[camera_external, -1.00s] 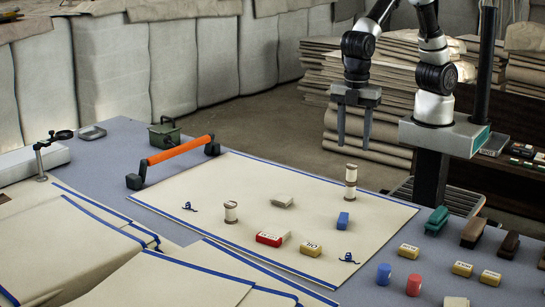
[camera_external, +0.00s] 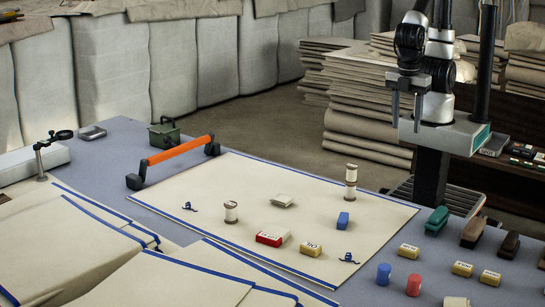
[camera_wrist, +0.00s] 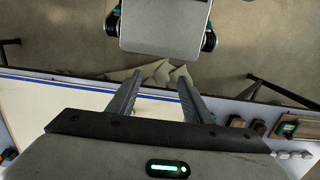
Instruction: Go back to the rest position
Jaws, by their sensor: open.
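My gripper (camera_external: 406,122) is open and empty in the external view, raised high and drawn in close to my column at the back right. Its fingers point down, clear of the table. In the wrist view my gripper (camera_wrist: 158,100) shows two spread fingers with nothing between them. The cream cloth (camera_external: 270,195) with blue edges lies flat on the table, well below and left of the gripper. Part of the cloth (camera_wrist: 60,103) also shows at the left of the wrist view.
On the cloth stand two spools (camera_external: 351,181), a red-and-white block (camera_external: 272,238), a yellow block (camera_external: 310,249) and a blue block (camera_external: 343,220). An orange bar (camera_external: 180,150) stands at the back left. Brushes (camera_external: 473,233) and small cylinders (camera_external: 413,285) sit at the right. Stacked cloths (camera_external: 365,110) rise behind.

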